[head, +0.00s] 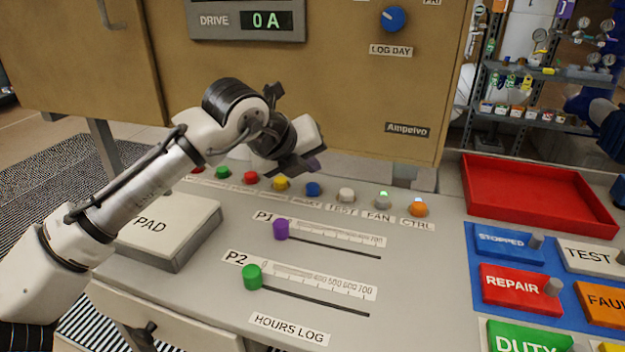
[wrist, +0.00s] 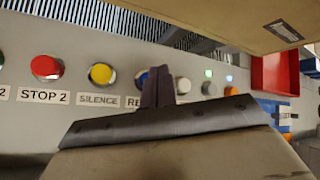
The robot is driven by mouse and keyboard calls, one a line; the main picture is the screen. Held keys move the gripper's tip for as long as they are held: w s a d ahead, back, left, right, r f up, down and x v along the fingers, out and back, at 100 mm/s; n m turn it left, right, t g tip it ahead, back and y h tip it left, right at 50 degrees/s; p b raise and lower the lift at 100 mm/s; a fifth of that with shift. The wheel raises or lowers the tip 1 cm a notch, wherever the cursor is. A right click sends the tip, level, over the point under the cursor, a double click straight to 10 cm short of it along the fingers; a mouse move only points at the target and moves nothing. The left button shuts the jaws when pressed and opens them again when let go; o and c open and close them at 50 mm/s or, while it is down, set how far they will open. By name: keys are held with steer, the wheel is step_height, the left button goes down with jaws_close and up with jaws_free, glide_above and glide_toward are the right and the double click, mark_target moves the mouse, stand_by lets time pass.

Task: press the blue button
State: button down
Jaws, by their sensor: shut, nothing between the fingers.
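The blue button (head: 313,189) sits in a row of coloured buttons along the back of the console, between a yellow button and a white one. In the wrist view the blue button (wrist: 141,80) is partly covered by my fingers, and its label shows only "RE". My gripper (head: 316,162) is above and behind the row, close to the blue button in the picture. In the wrist view my gripper (wrist: 158,72) is shut and empty, with its fingertips overlapping the button's right side. I cannot tell whether they touch it.
A yellow button (head: 281,184) is left of the blue one, and a white button (head: 346,195) is right. The tan cabinet (head: 330,110) rises close behind. Purple (head: 281,229) and green (head: 252,276) slider knobs stand in front. A red tray (head: 540,195) lies at right.

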mark_target(309, 191)
steer(key=shift+r+p, duration=1.5)
steer(key=shift+r, duration=0.5)
steer(key=shift+f, duration=0.1)
